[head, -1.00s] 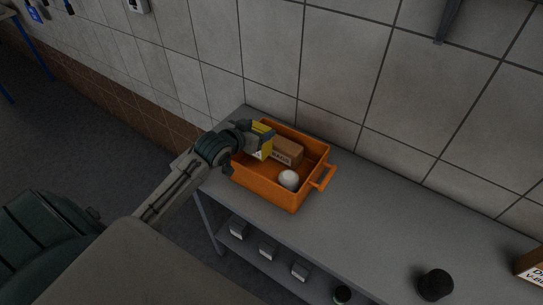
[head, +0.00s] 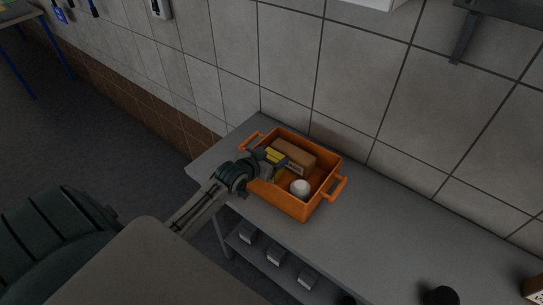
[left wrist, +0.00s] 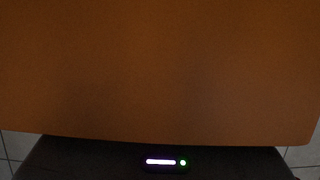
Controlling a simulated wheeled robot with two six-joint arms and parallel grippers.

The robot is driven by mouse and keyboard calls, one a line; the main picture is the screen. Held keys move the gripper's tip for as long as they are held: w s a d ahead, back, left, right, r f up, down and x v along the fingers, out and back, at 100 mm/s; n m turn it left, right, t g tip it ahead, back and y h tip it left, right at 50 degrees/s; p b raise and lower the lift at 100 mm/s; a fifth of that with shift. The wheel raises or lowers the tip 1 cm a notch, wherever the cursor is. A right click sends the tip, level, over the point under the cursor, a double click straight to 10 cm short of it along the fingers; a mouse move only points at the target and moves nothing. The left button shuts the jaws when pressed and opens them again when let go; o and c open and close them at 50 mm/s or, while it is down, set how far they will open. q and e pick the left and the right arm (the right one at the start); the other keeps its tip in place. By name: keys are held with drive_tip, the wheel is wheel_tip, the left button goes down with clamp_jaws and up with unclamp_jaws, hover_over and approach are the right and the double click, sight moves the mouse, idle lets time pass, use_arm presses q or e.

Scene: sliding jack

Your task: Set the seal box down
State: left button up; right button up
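A small yellow box (head: 274,156), which I take to be the seal box, is low inside the orange crate (head: 297,207), near its left wall. My left gripper (head: 268,160) reaches in over that wall and appears shut on the yellow box, with dark finger parts across it. The box's underside is hidden, so I cannot tell if it touches the crate floor. A brown labelled carton (head: 293,155) lies beside it. A white ball-like object (head: 300,188) sits at the crate's front. In the left wrist view a close orange-brown surface (left wrist: 160,70) fills most of the picture.
The crate stands on a grey bench (head: 375,225) against a tiled wall. The bench is clear right of the crate up to a black round object (head: 440,296). Small grey bins (head: 275,256) stand on the lower shelf. A bracket (head: 463,38) juts from the wall.

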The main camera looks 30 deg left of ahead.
use_arm(q)
drive_tip(key=shift+o, duration=1.2)
drive_tip(key=shift+r, duration=0.2)
drive_tip(key=b+v, duration=0.1)
drive_tip(key=v, duration=1.1)
drive_tip(key=shift+b, duration=0.3)
